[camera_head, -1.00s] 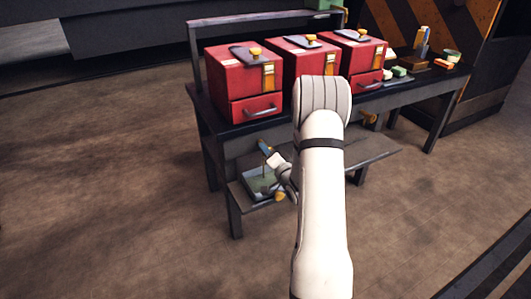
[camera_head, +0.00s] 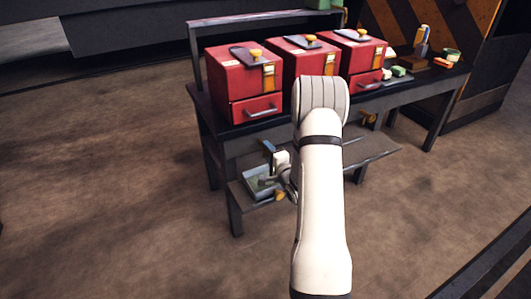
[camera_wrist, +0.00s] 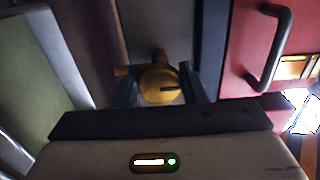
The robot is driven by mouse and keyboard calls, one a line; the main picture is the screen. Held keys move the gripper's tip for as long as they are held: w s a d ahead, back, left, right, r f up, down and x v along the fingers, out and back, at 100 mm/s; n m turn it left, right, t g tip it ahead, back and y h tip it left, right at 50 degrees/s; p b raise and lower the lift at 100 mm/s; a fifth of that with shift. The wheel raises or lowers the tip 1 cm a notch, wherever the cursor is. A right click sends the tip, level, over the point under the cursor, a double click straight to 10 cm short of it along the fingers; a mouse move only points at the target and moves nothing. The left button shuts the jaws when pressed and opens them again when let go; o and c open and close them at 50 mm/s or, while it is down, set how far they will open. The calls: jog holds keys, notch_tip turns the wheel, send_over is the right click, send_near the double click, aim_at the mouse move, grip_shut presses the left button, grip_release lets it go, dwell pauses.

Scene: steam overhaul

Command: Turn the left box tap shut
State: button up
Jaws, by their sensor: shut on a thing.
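The yellow tap (camera_wrist: 158,80) shows in the middle of the wrist view, with a round body and a short yellow stub pointing left. My gripper (camera_wrist: 162,92) is shut on it, one dark finger on each side. In the head view the left red box (camera_head: 238,78) stands at the left end of the bench, above my wrist. My gripper is small there, below the bench top, and my arm hides part of the area. I cannot make out the held tap in the head view.
Two more red boxes, the middle one (camera_head: 306,66) and the right one (camera_head: 368,60), stand on the dark bench (camera_head: 196,97). Another yellow tap (camera_head: 368,117) shows under the right box. A lower shelf (camera_head: 376,148) juts out beneath. The floor at left is clear.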

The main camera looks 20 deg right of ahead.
dwell(0.3)
jog(key=o, duration=0.9)
jog(key=shift+o, duration=0.2)
jog(key=s+p, duration=0.1)
jog(key=s, duration=0.6)
jog(key=shift+s+p, duration=0.35)
jog(key=shift+d+r, duration=0.1)
